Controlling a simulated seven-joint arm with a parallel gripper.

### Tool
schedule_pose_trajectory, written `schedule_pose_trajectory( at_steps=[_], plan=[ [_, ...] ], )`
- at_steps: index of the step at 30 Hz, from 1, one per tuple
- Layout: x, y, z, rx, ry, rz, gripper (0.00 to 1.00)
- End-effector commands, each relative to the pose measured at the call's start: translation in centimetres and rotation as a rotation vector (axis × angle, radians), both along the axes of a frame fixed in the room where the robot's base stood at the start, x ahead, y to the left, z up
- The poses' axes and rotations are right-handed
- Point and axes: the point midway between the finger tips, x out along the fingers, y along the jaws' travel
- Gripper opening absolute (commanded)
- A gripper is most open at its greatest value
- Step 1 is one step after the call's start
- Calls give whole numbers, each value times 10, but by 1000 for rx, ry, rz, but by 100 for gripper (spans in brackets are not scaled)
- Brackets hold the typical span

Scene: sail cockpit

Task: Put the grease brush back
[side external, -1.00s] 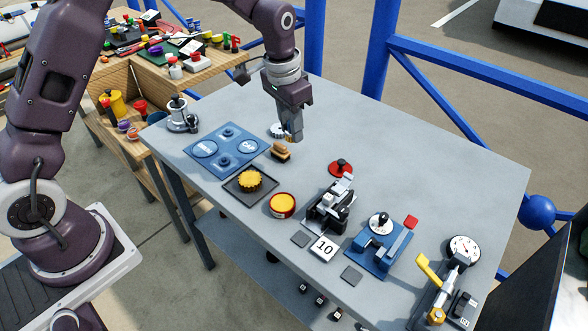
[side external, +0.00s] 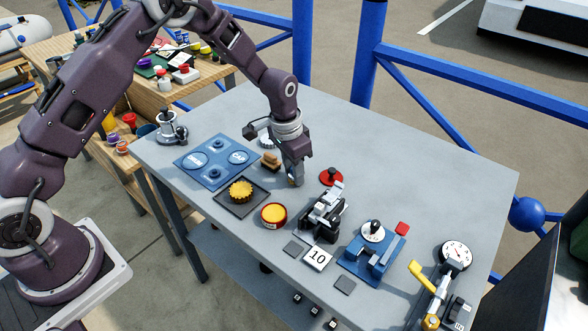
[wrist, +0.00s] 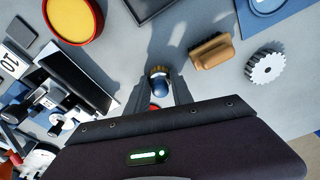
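My gripper (side external: 294,180) is low over the grey table, between the wooden block and the red disc. A red tin of yellow grease (side external: 273,216) stands in front of the gripper.
A yellow gear (side external: 241,190) sits on a dark tray (side external: 262,198). A blue plate (side external: 217,180) lies at left, and a white gear (wrist: 265,67) beyond the block. The red disc (side external: 331,177) and black clamp device (side external: 324,210) stand close at right. The back right tabletop is clear.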

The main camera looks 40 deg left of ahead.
Motion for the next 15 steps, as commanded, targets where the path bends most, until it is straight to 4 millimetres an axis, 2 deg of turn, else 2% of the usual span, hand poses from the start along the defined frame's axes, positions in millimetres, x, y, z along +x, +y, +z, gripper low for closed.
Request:
schedule_pose_trajectory(
  at_steps=[1,3,11,15],
  plan=[
    [0,0,0,0,0,0,37],
    [0,0,0,0,0,0,49],
    [0,0,0,0,0,0,49],
    [-1,0,14,-1,-2,0,49]
  ],
)
